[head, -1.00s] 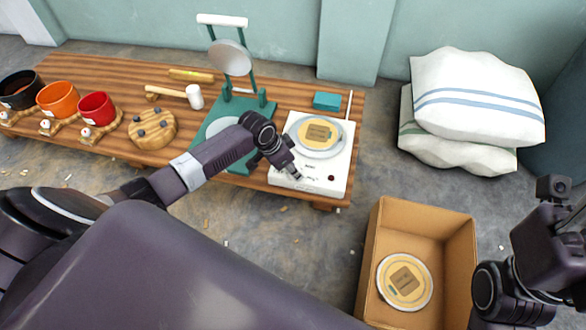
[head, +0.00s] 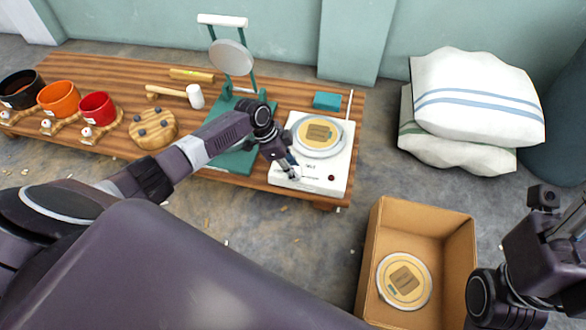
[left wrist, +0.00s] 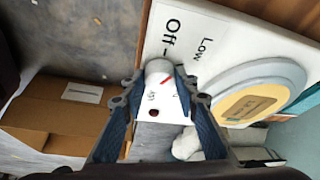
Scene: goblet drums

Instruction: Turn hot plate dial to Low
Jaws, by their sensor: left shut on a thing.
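The white hot plate (head: 338,160) stands at the right end of the wooden table with a round yellow-topped disc on it. My left gripper (head: 294,174) is at its front left corner. In the left wrist view my left gripper (left wrist: 158,80) has its two blue-grey fingers on either side of the white dial (left wrist: 159,68), shut on it. A short red mark shows near the dial between the fingers. The printed words "Off" (left wrist: 171,34) and "Low" (left wrist: 206,46) show beyond the dial. My right arm is at the right edge; its fingers do not show clearly.
A green press stand (head: 236,160) is just left of the hot plate, under my left arm. A teal block (head: 327,101) lies behind it. A cardboard box (head: 424,228) with another disc stands on the floor at right. White sacks (head: 470,100) lie by the wall.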

